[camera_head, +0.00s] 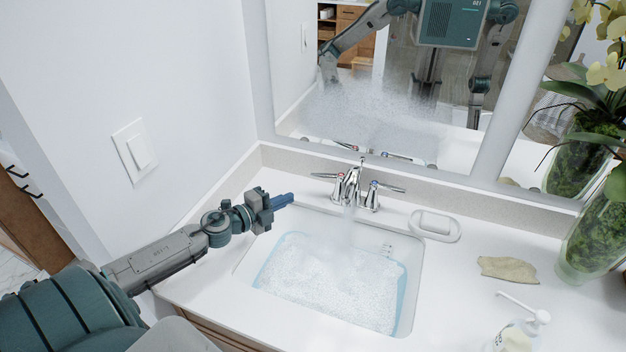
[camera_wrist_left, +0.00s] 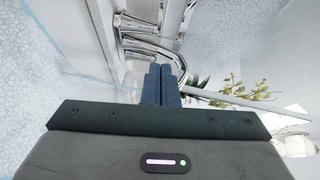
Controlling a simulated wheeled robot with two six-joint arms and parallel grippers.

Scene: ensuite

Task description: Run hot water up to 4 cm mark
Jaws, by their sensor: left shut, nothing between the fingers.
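The chrome faucet (camera_head: 351,186) stands behind the sink (camera_head: 406,318), with water running from its spout into the basin. Its left handle (camera_head: 329,177) has a red mark, and its right handle (camera_head: 383,188) has a blue mark. Foamy water (camera_head: 325,280) covers the basin floor. A small scale mark (camera_head: 388,248) shows on the back right basin wall; its figures are too small to read. My left gripper (camera_head: 290,199) is shut and empty above the sink's back left corner, apart from the left handle. In the left wrist view its closed fingers (camera_wrist_left: 162,84) point toward the faucet (camera_wrist_left: 150,35).
Right of the sink are a soap dish (camera_head: 436,225), a beige stone-like piece (camera_head: 507,269), a pump bottle (camera_head: 518,335) and an orchid vase (camera_head: 592,235). The mirror (camera_head: 380,90) behind is partly fogged. A wall with a switch (camera_head: 136,151) bounds the left.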

